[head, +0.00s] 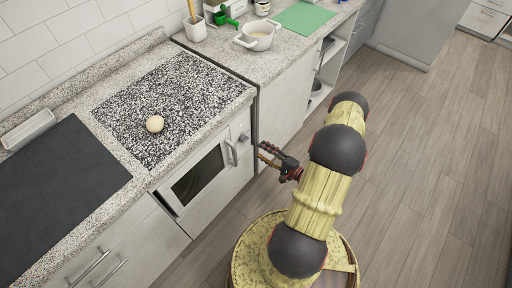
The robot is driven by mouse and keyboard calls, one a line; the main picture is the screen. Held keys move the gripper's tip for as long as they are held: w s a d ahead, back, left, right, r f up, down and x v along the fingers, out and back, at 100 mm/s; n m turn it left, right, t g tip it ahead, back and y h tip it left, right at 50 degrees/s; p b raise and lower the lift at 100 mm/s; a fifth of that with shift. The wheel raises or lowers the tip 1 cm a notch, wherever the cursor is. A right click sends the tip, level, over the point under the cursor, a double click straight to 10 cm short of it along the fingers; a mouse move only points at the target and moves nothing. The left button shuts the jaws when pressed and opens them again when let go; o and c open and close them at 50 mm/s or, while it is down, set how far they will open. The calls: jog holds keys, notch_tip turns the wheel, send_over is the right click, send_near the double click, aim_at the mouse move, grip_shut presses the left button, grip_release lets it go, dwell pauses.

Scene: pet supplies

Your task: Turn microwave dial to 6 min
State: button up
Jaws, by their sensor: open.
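The white microwave (200,182) is built in under the counter, with a dark window in its door and a handle (231,152) at the door's right edge. A small round dial (243,138) shows on the panel to the right of the handle; its setting is too small to read.
A round beige item (155,124) lies on the speckled counter above the microwave. A white pot (258,42), a green board (304,17) and a utensil holder (195,32) stand farther back. A dark panel (55,190) lies at left. The wooden floor (430,150) at right is clear.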

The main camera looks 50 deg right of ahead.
jog(key=shift+s, duration=0.9)
